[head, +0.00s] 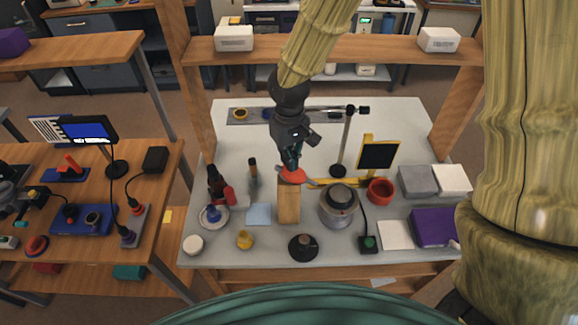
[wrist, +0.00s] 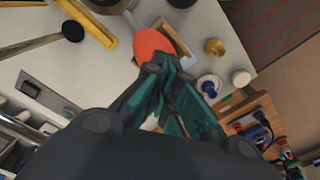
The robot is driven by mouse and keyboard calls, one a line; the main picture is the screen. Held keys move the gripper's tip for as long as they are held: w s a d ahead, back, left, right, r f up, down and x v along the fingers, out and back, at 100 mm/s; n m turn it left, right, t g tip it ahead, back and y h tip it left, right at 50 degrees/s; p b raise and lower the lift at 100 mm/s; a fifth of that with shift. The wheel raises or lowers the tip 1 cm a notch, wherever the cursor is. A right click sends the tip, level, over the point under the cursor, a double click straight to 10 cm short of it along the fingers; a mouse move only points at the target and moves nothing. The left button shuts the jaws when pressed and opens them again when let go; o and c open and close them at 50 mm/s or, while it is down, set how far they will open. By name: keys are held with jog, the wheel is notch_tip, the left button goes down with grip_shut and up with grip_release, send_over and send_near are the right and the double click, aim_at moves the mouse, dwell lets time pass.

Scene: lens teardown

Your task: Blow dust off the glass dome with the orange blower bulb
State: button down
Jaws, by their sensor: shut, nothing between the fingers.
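The orange blower bulb (head: 292,175) rests on top of an upright wooden block (head: 288,207), its pale nozzle pointing right. In the wrist view the bulb (wrist: 152,44) is just beyond my fingertips. My gripper (head: 292,163) points down right above the bulb, shut and empty; its teal fingers (wrist: 165,68) meet beside the bulb. I cannot tell whether they touch it. A round grey-metal piece with a dark, domed top (head: 340,196), apparently the glass dome, stands right of the block. In the wrist view only part of a dark round piece (wrist: 108,5) shows at the top edge. Dust is too small to make out.
A black round base (head: 303,246) and a yellow jar (head: 245,240) stand in front. The white table's back right is clear.

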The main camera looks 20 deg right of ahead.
jog(key=shift+f+b, duration=0.45)
jog(key=shift+f, duration=0.5)
jog(key=shift+r, duration=0.15)
jog(key=shift+r+p, duration=1.6)
jog(key=shift+f, duration=0.35)
